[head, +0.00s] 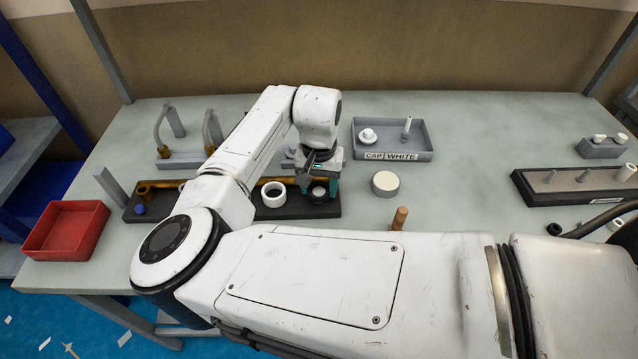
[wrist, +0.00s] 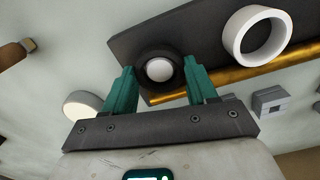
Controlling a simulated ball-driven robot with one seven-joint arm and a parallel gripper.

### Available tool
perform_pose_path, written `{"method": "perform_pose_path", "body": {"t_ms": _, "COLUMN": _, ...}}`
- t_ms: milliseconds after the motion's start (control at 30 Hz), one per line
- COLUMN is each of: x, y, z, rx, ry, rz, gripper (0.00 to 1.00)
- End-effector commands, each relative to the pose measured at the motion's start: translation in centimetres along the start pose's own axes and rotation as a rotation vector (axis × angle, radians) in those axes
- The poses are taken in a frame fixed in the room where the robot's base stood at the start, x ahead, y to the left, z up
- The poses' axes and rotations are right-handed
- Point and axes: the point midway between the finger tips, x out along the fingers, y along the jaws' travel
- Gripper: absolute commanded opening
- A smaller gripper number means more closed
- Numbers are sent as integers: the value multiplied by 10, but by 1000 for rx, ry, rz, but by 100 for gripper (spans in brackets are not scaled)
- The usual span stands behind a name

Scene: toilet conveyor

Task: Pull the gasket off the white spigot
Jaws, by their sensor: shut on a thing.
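The black gasket (wrist: 160,51) sits around the white spigot (wrist: 159,70), whose round end shows in its middle in the wrist view. My gripper (wrist: 161,78) has its two green fingers on opposite sides of the gasket and is shut on it. In the head view my gripper (head: 318,188) reaches down at the right end of the dark base (head: 230,209). The gasket (head: 318,196) shows there as a dark ring, partly hidden by the fingers.
A white ring (head: 273,194) stands on the base, left of the gasket, with a brass pipe (head: 240,187) behind it. A round white-topped piece (head: 385,183) and a wooden peg (head: 399,218) stand to the right. A grey tray (head: 392,155) lies behind; a red bin (head: 66,230) is far left.

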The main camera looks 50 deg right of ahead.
Motion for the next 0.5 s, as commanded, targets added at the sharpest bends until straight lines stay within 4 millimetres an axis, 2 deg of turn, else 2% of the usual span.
{"method": "perform_pose_path", "body": {"t_ms": 500, "x": -9, "y": 0, "z": 0, "rx": 0, "ry": 1, "rz": 1, "gripper": 23}}
